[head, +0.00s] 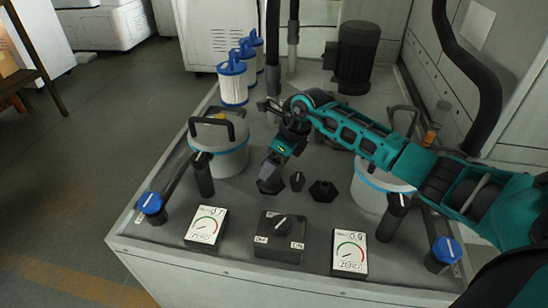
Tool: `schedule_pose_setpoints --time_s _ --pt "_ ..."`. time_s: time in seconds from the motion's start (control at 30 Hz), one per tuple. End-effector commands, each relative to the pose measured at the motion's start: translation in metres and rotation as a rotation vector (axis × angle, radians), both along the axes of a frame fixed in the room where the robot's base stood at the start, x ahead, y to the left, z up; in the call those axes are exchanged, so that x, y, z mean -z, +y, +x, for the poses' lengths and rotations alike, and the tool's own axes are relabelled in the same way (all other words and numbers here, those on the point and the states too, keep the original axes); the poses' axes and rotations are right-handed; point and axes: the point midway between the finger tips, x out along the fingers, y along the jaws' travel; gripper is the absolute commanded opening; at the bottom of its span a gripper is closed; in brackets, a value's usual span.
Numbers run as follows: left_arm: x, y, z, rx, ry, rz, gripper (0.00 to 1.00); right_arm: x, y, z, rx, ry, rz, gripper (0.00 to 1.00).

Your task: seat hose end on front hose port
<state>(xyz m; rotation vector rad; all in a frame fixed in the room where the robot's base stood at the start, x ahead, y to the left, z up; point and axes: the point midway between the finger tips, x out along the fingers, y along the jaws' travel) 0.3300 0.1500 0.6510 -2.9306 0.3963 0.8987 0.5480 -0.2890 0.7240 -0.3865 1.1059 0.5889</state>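My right arm reaches in from the right, and my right gripper (272,172) points down over the middle of the grey bench top. A dark six-sided piece (270,186) is at its tip; I cannot tell whether the fingers grip it or are just above it. Another dark six-sided piece (322,191) sits on the bench to the right, and a small black upright fitting (297,181) stands between them. A thick black hose (468,70) hangs at the upper right. I cannot make out which part is the hose end or the front hose port. My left gripper is out of view.
Lidded pots stand left (220,160) and right (368,195). Along the front are two gauges (206,226) (349,252), a switch box (281,238) and blue-capped valves (151,203) (446,250). Blue-topped filters (233,88) and a dark motor (356,55) stand behind.

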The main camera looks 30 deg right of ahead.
Motion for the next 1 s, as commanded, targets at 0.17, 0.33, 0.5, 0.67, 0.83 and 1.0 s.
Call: schedule_pose_setpoints --time_s 0.17,0.33,0.5,0.67,0.83,1.0 --pt "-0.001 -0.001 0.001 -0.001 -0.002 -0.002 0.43 -0.002 0.0 0.001 0.001 -0.005 0.002 1.0" --pt "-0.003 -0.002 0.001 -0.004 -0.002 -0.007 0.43 0.0 -0.001 -0.001 0.0 0.003 -0.001 1.0" --pt "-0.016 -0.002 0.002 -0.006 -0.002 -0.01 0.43 -0.014 -0.004 -0.004 0.0 0.001 -0.002 1.0" --pt "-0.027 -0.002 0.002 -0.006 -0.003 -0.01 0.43 -0.026 -0.007 -0.009 0.0 0.002 -0.001 1.0" --pt "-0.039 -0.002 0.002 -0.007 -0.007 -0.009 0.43 -0.038 -0.01 -0.013 0.0 0.0 -0.001 1.0" --pt "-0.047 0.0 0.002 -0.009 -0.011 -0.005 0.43 -0.051 -0.013 -0.017 -0.001 -0.001 -0.001 1.0"
